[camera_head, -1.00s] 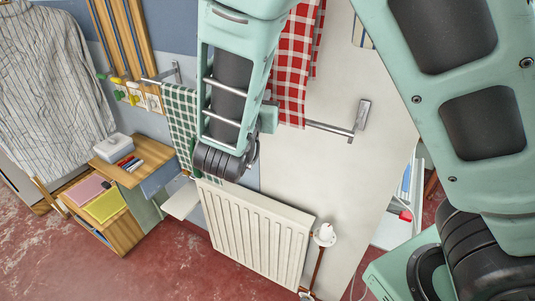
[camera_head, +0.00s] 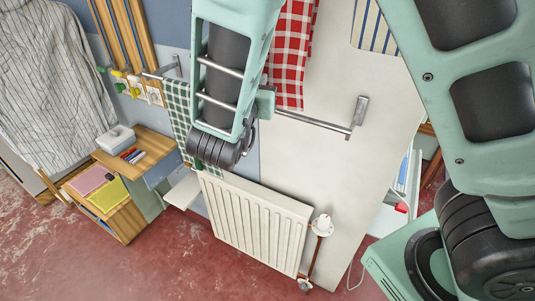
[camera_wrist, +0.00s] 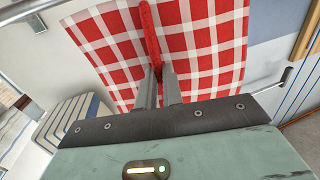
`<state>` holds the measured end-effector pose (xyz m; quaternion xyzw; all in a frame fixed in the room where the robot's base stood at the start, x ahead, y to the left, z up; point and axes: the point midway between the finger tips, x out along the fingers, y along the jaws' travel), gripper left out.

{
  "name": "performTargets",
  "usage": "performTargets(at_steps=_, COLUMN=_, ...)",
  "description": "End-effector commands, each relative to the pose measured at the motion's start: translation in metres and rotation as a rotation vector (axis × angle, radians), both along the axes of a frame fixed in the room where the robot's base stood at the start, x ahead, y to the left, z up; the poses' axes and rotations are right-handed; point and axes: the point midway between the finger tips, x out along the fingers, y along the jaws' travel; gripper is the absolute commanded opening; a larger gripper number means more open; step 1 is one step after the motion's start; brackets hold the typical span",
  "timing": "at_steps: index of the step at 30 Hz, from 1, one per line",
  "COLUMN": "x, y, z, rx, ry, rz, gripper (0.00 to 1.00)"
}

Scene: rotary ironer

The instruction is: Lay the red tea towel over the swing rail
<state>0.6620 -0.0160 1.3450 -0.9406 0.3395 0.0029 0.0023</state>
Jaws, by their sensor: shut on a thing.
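The red-and-white checked tea towel (camera_head: 290,60) hangs at the top of the head view, beside my arm. Its lower edge shows just above the grey rail (camera_head: 318,123) in the picture; whether it touches the rail I cannot tell. In the wrist view my gripper (camera_wrist: 158,72) is shut on a bunched fold of the towel (camera_wrist: 205,45), which spreads to both sides of the fingers. My arm hides the gripper and the rail's middle in the head view. A green checked towel (camera_head: 180,108) hangs from the rail's left part.
The rail's right bracket (camera_head: 358,112) is on a pale panel. A white radiator (camera_head: 255,222) stands below. A wooden shelf unit (camera_head: 150,150) and a striped shirt (camera_head: 45,80) are at left. A blue-striped cloth (camera_head: 375,28) is at upper right.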

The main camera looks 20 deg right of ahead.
Motion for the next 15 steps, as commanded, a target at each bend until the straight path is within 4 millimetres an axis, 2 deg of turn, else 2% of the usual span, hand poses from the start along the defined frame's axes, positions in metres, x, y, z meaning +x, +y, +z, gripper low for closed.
performTargets(at_steps=15, x=-0.024, y=0.032, z=0.001, rx=-0.001, ry=0.001, rz=0.002, gripper=0.0)
